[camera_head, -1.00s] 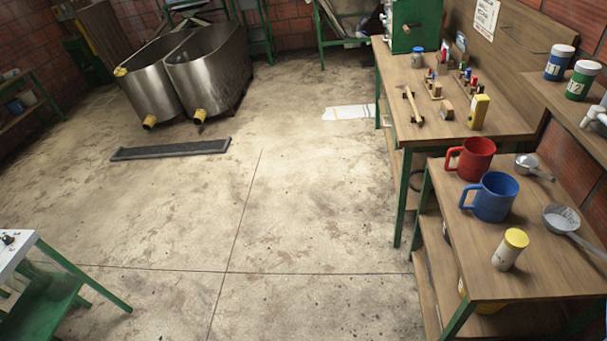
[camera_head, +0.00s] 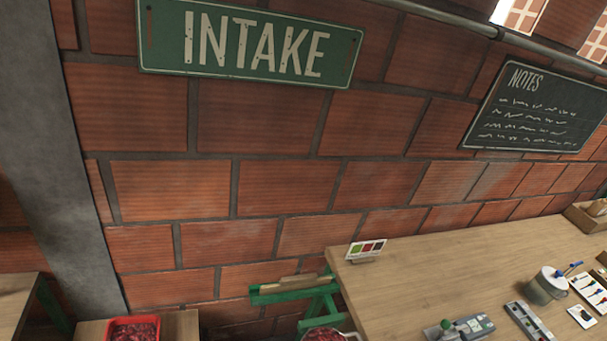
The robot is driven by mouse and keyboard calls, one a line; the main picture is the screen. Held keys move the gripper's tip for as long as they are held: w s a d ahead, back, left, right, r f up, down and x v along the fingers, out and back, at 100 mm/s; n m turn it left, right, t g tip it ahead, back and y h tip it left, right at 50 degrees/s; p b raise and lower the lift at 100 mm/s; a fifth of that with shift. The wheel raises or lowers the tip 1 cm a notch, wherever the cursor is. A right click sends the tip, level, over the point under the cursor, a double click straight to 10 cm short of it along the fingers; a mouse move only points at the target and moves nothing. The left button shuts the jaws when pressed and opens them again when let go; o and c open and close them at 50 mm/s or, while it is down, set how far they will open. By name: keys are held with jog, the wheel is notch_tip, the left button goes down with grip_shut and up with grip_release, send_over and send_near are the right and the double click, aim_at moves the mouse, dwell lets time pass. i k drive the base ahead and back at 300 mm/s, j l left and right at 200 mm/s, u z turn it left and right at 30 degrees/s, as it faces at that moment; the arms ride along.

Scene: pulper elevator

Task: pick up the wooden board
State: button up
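A small piece of light wood (camera_head: 297,281), possibly the wooden board, lies on a green metal stand (camera_head: 292,297) against the brick wall, just left of the large wooden table. I cannot tell for sure that it is the board. My gripper is not in view.
A wooden table (camera_head: 420,268) fills the lower right, with a metal pot (camera_head: 545,287), a colour card (camera_head: 367,248) and a grey device (camera_head: 459,327) on it. A red crate (camera_head: 132,329) of dark red fruit stands lower left. A green INTAKE sign (camera_head: 250,40) and chalkboard (camera_head: 537,108) hang above.

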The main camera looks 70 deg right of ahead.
aim_at(309, 279)
jog(key=z, duration=1.8)
